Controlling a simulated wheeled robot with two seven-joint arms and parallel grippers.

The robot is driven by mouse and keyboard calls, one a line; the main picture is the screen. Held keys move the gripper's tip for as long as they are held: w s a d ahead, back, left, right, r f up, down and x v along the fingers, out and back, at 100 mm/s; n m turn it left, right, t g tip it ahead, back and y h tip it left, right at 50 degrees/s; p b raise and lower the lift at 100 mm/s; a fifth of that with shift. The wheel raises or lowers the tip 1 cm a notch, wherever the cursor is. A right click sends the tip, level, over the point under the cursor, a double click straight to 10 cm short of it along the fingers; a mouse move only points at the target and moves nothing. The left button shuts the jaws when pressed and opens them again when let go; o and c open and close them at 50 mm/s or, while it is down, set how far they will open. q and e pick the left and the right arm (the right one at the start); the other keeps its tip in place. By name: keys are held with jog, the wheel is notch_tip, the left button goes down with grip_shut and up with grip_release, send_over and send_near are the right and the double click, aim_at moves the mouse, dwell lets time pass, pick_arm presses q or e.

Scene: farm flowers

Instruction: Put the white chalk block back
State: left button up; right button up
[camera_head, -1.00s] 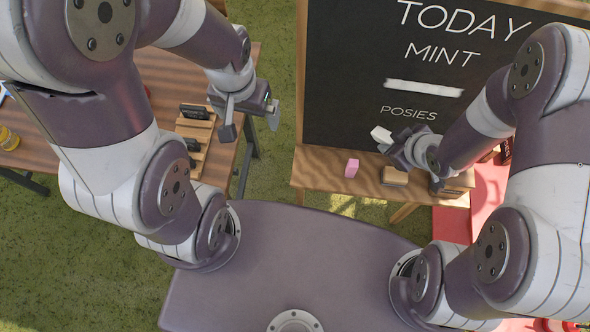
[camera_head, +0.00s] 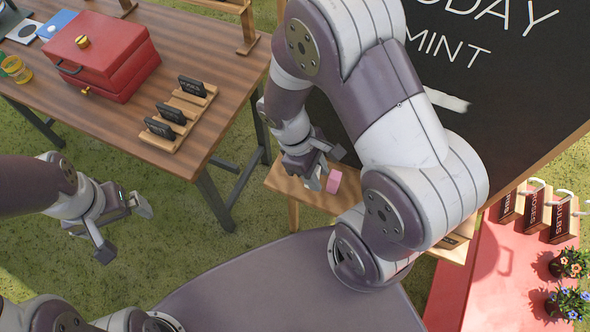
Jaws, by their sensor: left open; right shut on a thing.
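My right gripper (camera_head: 325,168) is low over the wooden ledge (camera_head: 290,187) at the foot of the chalkboard, shut on a pale block that I take for the white chalk block (camera_head: 314,180). The gripper hides much of the block, and I cannot tell whether it touches the ledge. A pink chalk block (camera_head: 334,181) is just to its right. My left gripper (camera_head: 122,222) is open and empty over the grass at the left.
The chalkboard (camera_head: 455,75) reads MINT above a white smear. A wooden table (camera_head: 120,120) at the left bears a red box (camera_head: 104,62) and small black signs in wooden holders (camera_head: 176,118). A red stand (camera_head: 490,240) with signs and flower pots is at the right.

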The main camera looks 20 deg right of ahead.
jog(key=w+f, duration=0.1)
jog(key=w, duration=0.1)
jog(key=w+f, duration=0.3)
jog(key=w, duration=0.1)
jog(key=shift+w+d+f, duration=0.15)
jog(key=shift+w+d, duration=0.05)
jog(key=shift+w, duration=0.15)
notch_tip(320, 180, down, 3)
jog(key=shift+s+r, duration=0.1)
jog(key=shift+f, duration=0.45)
jog(key=o, duration=1)
jog(key=shift+f, duration=0.1)
jog(key=v, duration=1.3)
jog(key=s+r+m+t+y, duration=0.1)
jog(key=s+m, duration=0.1)
jog(key=s+r+m+t+y, duration=0.1)
jog(key=s+r+m+t, duration=0.1)
jog(key=m, duration=0.1)
jog(key=s+r+m+t, duration=0.1)
jog(key=s+r+m, duration=0.1)
jog(key=s, duration=0.1)
jog(key=shift+d+r+m+t+y, duration=0.2)
jog(key=shift+m+t+y, duration=0.2)
